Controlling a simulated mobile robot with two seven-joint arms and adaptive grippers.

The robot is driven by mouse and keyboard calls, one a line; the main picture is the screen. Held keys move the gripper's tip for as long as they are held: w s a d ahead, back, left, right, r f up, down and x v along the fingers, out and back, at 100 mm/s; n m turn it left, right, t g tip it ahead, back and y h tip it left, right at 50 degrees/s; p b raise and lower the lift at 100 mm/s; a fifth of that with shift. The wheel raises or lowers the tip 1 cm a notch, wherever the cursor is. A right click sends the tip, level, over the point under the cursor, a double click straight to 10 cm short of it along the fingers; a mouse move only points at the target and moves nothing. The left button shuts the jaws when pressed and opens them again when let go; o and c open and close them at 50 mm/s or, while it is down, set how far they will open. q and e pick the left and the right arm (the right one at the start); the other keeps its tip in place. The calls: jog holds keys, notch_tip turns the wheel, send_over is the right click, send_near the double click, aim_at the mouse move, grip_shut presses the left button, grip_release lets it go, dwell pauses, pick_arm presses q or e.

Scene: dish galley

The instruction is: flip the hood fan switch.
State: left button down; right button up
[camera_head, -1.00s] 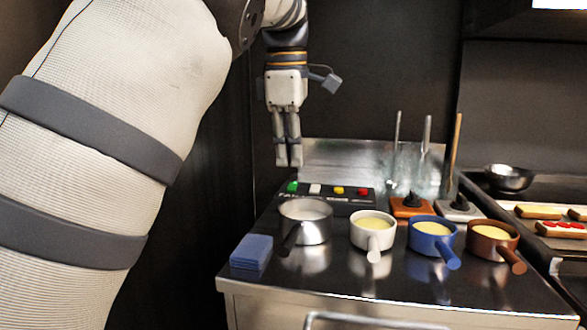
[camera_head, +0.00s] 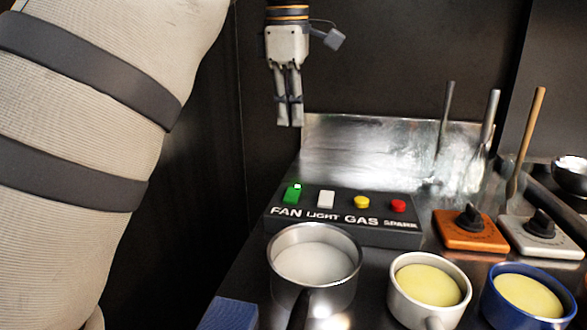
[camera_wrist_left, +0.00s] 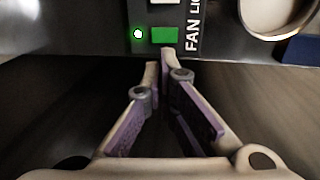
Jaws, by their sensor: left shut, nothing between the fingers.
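The fan switch (camera_head: 292,193) is a green rocker at the left end of a black panel (camera_head: 343,217), above the word FAN. It also shows in the left wrist view (camera_wrist_left: 165,35), with a lit white-green dot beside it. My left gripper (camera_head: 290,124) is shut and empty, pointing down above and behind the green switch, apart from it in the head view. In the left wrist view its closed fingertips (camera_wrist_left: 160,56) are just below the green switch in the picture; whether they touch cannot be told. My right gripper is not in view.
The panel also has a white LIGHT switch (camera_head: 326,199), a yellow GAS button (camera_head: 361,202) and a red SPARK button (camera_head: 398,206). A steel pot (camera_head: 349,277) stands close in front. Orange (camera_head: 452,232) and grey (camera_head: 524,236) knob blocks stand to the right.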

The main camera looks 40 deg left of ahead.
pick_arm(q)
send_near(294, 192)
jog(key=f, duration=0.7)
jog(key=shift+w+a, duration=0.3)
jog(key=shift+w, duration=0.1)
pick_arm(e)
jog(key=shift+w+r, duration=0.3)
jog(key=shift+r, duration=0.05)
